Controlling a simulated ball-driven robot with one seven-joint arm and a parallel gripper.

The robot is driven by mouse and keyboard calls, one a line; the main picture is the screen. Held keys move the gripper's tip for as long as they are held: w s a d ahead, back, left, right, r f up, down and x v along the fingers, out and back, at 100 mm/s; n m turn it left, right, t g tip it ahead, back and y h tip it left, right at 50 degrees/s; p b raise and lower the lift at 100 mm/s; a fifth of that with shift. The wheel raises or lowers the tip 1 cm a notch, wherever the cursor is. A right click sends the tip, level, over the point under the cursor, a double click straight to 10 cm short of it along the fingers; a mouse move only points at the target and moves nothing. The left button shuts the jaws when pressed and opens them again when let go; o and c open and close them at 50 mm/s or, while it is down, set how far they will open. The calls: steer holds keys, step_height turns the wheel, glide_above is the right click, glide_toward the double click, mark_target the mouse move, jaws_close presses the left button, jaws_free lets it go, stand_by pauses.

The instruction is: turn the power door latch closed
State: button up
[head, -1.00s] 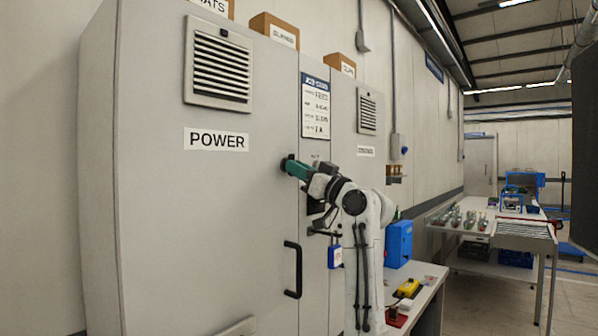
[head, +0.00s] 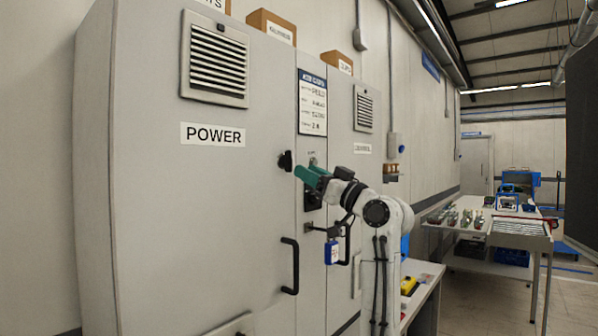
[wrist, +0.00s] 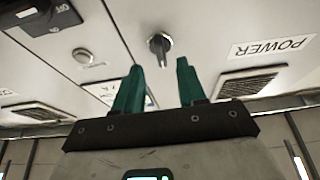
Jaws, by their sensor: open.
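The power door latch (head: 285,160) is a small dark knob at the right edge of the grey door (head: 205,200) labelled POWER. In the wrist view, the picture is upside down and the latch (wrist: 158,45) is a dark grip on a round silver base. The door looks flush with its frame. My gripper (head: 306,174) has green fingers and is open and empty, a little right of and below the latch in the head view. In the wrist view my gripper (wrist: 160,68) shows its two fingertips apart, with the latch beyond the gap, untouched.
A black door handle (head: 290,266) sits below the latch. A rotary switch marked OFF (wrist: 45,18) and a round silver fitting (wrist: 82,55) show in the wrist view. A workbench (head: 425,280) stands to the right.

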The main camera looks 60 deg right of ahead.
steer(key=v, duration=0.5)
steer(key=shift+s+a+f+b, duration=0.1)
steer(key=shift+s+f+b, duration=0.05)
steer(key=shift+s+b, duration=0.15)
steer(key=shift+s, duration=0.1)
